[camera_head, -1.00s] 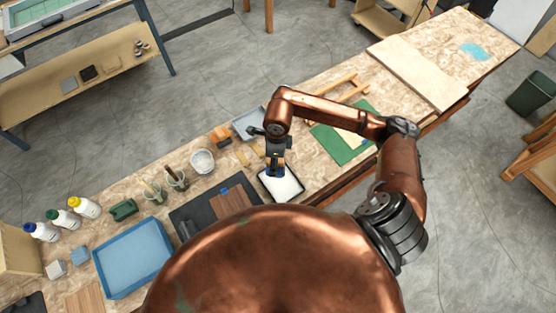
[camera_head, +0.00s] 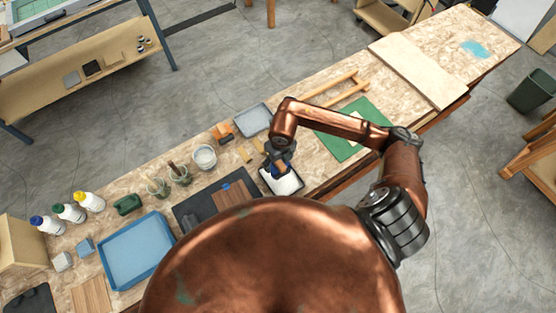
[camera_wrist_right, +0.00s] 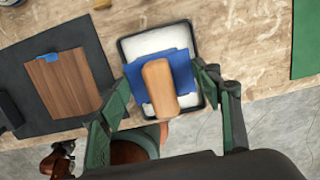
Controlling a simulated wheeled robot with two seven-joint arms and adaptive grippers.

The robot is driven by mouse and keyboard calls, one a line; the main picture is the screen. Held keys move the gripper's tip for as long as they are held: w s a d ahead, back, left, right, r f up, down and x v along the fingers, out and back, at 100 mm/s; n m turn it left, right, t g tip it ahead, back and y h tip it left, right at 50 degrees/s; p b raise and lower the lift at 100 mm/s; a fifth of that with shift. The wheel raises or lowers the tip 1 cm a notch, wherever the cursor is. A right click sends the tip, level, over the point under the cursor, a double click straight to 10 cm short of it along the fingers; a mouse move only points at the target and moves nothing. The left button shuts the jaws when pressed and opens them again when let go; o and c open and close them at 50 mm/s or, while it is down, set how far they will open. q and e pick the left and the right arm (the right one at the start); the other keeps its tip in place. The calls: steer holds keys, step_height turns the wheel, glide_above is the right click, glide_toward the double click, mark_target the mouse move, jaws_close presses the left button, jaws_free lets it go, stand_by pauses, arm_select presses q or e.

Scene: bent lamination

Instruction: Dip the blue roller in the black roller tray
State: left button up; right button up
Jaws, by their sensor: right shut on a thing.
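The blue roller (camera_wrist_right: 181,68) shows in the right wrist view as a blue piece under a wooden handle (camera_wrist_right: 158,88). My right gripper (camera_wrist_right: 165,84) is shut on it, with green fingers on either side of the handle. The black roller tray (camera_wrist_right: 123,48), with white content, lies directly below the roller. Whether the roller touches the white content is unclear. In the head view my right gripper (camera_head: 279,165) is over the tray (camera_head: 299,181), covering part of it. My left gripper is not in view.
Left of the tray, a dark mat (camera_head: 186,211) carries a brown wood board (camera_head: 231,195). A white tub (camera_head: 204,157), jars with brushes and a blue tray (camera_head: 136,250) stand farther left. A green mat (camera_head: 345,150) lies to the right.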

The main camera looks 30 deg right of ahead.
step_height(320, 180, down, 3)
steer(key=shift+r+b, duration=0.1)
steer(key=shift+b, duration=0.6)
steer(key=shift+f+b, duration=0.9)
steer(key=shift+f, duration=0.2)
steer(key=shift+r+p, duration=1.85)
steer(key=shift+r, duration=1.3)
